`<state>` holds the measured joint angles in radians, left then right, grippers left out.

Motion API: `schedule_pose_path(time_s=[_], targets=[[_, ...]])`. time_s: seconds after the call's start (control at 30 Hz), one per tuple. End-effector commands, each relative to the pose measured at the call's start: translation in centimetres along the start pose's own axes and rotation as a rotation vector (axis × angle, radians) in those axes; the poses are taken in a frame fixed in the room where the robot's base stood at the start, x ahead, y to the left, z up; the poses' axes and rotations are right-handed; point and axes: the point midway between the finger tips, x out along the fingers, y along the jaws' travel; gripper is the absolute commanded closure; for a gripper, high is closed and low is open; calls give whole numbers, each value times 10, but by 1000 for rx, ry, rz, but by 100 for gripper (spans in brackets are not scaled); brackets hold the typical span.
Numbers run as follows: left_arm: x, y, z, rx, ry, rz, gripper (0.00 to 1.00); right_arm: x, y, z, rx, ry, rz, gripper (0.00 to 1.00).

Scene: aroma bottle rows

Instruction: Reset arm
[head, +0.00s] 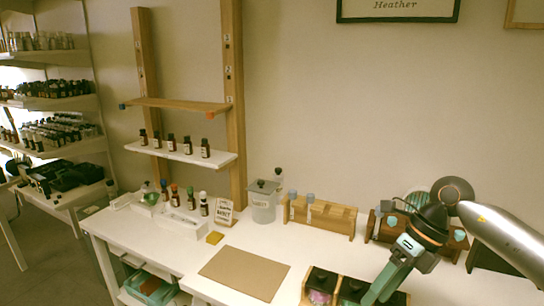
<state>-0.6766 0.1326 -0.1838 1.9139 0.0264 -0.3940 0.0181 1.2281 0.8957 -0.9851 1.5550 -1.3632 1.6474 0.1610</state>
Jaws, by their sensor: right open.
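My right arm comes in from the right. Its gripper (374,300) reaches down and left over the front right of the white table (190,250). The fingertips are close to a wooden box (306,291) with dark compartments at the bottom edge. I cannot tell whether they touch it. I see nothing held in the jaws. My left gripper is not in view. Several brown bottles (171,142) stand in a row on the white wall shelf (215,157). More bottles (190,196) with coloured caps stand in a white holder below.
A brown mat (244,273) lies bare at the front. Behind it are a grey canister (263,205), a small sign (224,212), a yellow block (215,238) and a wooden rack (330,220). A darker rack (374,226) stands behind my right arm. Full shelves (55,103) stand at left.

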Motion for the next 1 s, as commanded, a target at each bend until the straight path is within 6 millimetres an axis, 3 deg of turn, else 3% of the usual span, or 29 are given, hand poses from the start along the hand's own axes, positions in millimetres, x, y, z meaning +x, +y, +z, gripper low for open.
schedule_pose_path(time_s=[0.03, 0.1, 0.2, 0.33, 0.5, 0.63, 0.77, 0.87, 1.0], targets=[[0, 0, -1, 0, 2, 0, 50, 26, 22, 5, -15, -17, 107, 36], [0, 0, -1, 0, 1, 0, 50, 54, 53, 14, -18, -63, 265, 36], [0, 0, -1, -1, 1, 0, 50, 82, 99, 24, 21, -141, 501, 36], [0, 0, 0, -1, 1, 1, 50, 100, 146, 37, 145, -252, 801, 36], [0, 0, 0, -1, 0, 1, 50, 105, 171, 54, 429, -408, 1144, 36], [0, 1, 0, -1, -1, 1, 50, 109, 157, 63, 732, -528, 1348, 36], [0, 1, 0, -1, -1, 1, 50, 127, 120, 61, 1099, -640, 1486, 36], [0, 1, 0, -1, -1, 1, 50, 153, 82, 45, 1417, -713, 1539, 36], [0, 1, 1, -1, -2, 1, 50, 206, 27, -4, 1898, -791, 1519, 36]])
